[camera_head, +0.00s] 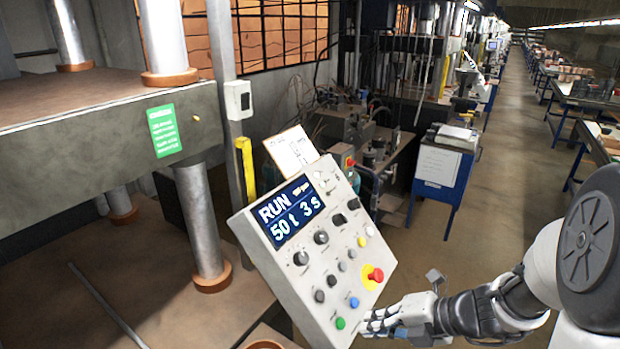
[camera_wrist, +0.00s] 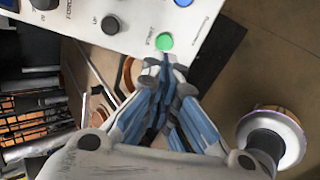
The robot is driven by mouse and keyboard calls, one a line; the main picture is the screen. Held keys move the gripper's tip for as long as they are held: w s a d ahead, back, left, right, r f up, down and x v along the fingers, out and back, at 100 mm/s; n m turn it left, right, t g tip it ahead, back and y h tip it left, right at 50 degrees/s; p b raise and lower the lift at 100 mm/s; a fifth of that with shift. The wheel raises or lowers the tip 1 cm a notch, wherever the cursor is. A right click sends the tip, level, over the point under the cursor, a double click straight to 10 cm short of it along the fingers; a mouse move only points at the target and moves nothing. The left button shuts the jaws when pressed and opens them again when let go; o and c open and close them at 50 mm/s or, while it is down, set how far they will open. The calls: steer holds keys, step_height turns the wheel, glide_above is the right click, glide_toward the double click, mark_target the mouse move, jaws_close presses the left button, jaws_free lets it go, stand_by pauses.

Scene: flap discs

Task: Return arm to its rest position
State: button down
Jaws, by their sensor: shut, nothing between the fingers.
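My gripper (camera_head: 372,324) is at the lower right edge of the control panel (camera_head: 297,225) in the head view, close to its green button (camera_head: 340,323). In the wrist view my gripper (camera_wrist: 166,62) is shut and empty, its fingertips together just below the green button (camera_wrist: 164,41) marked START. I cannot tell whether the tips touch the button. The panel's display (camera_head: 291,209) reads RUN, 50t, 3s. My white and grey arm comes in from the lower right of the head view.
A red emergency button (camera_head: 376,274) on a yellow base sticks out of the panel above my gripper. A large press (camera_head: 95,130) with thick columns stands at left. A blue cabinet (camera_head: 441,180) stands behind the panel. The aisle floor (camera_head: 520,170) at right is open.

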steer(key=s+a+r+n+g+h+b, duration=0.1)
steer(key=s+a+n+h+b, duration=0.15)
steer(key=s+n, duration=0.65)
steer(key=s+a+r+n+g+h+b, duration=0.1)
steer(key=s+a+r+n+g+b, duration=0.15)
steer(key=n, duration=1.15)
steer(key=s+d+n+t+h+b, duration=0.2)
steer(key=s+n, duration=0.6)
steer(key=n, duration=1)
steer(key=shift+d+n+t+h+b, duration=0.35)
steer(key=shift+d+h+b, duration=0.65)
steer(key=shift+h, duration=0.35)
stand_by(2.6)
